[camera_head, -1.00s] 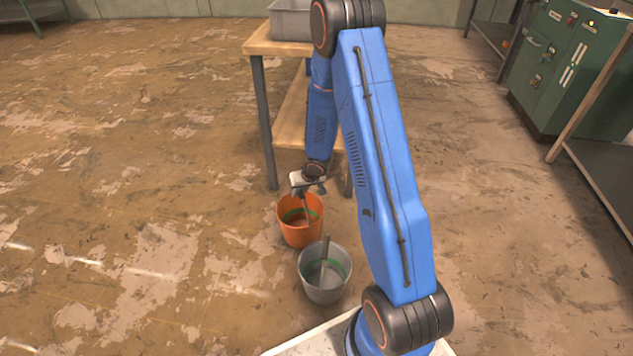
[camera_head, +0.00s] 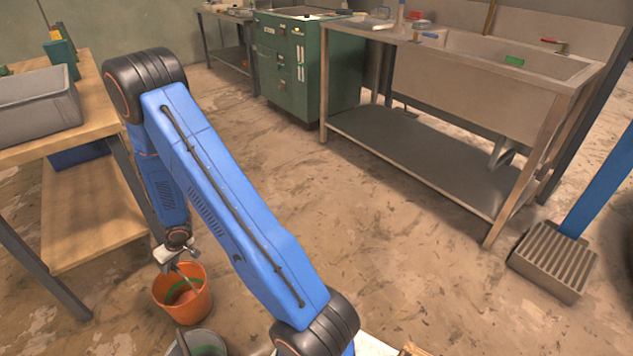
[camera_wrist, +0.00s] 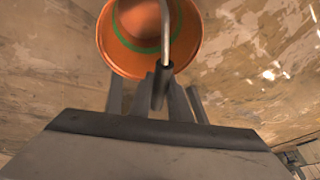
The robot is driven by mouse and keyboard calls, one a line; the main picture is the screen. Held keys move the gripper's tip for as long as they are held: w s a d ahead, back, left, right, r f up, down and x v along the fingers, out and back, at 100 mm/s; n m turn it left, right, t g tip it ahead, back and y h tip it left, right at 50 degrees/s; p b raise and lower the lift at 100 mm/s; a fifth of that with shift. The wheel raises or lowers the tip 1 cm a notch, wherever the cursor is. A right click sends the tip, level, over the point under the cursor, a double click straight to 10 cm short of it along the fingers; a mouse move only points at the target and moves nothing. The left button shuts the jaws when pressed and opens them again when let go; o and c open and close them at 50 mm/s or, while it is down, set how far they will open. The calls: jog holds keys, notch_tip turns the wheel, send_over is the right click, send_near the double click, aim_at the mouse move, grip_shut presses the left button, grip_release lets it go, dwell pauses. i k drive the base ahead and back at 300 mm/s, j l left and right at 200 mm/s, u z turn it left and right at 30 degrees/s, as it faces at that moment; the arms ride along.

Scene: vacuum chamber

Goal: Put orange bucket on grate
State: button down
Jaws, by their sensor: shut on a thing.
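The orange bucket (camera_head: 193,308) is at the lower left of the head view, upright, with a green band inside. My gripper (camera_head: 178,256) is above its rim, shut on the bucket's thin handle. In the wrist view the orange bucket (camera_wrist: 117,58) shows at the top, with the handle running into my gripper (camera_wrist: 158,88). I cannot tell whether the bucket touches the floor. The grate (camera_head: 553,258) is a low slatted block on the floor at the right, at the foot of a blue post. Its top is bare.
A grey bucket (camera_head: 211,337) stands close in front of the orange one. A wooden table (camera_head: 95,215) with a grey bin (camera_head: 40,112) is at the left. A green cabinet (camera_head: 285,75) and steel sink bench (camera_head: 425,165) stand behind. Open floor lies between bucket and grate.

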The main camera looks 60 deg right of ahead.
aim_at(559, 255)
jog(key=z, duration=2.3)
jog(key=k+l+z, duration=0.1)
jog(key=l, duration=0.65)
jog(key=k+l, duration=0.1)
jog(key=l, duration=0.65)
jog(key=z, duration=0.05)
